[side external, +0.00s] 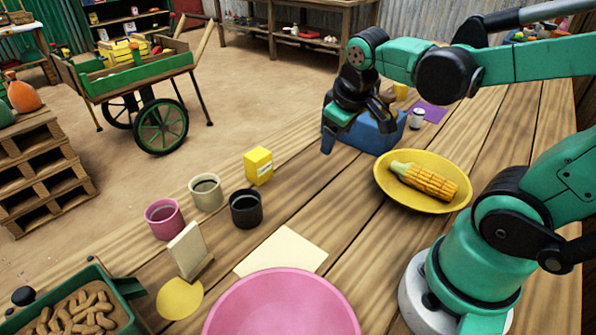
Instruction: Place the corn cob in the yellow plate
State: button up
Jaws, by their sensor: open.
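The corn cob (430,184), yellow with a pale green husk end, lies in the yellow plate (386,192) on the wooden table, right of centre in the side external view. It rests inside the plate's rim, husk end to the left. My gripper (350,146) is open and empty, to the left of and beyond the plate, in front of the blue bin. It is apart from the corn cob. The corn cob is not hidden by anything.
The blue bin (376,136) stands behind the plate, with a small can (417,118) and a purple sheet (434,112) nearby. Cups, a yellow box (258,166) and a pink bowl (283,304) are left and front. Bare table lies between the bin and pale sheet.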

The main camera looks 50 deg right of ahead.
jog(key=a+r+t+y, duration=0.1)
jog(key=a+t+y, duration=0.1)
jog(key=a, duration=0.5)
jog(key=shift+a+r+t+y, duration=0.15)
jog(key=shift+a+t+y, duration=0.2)
jog(key=shift+t, duration=0.45)
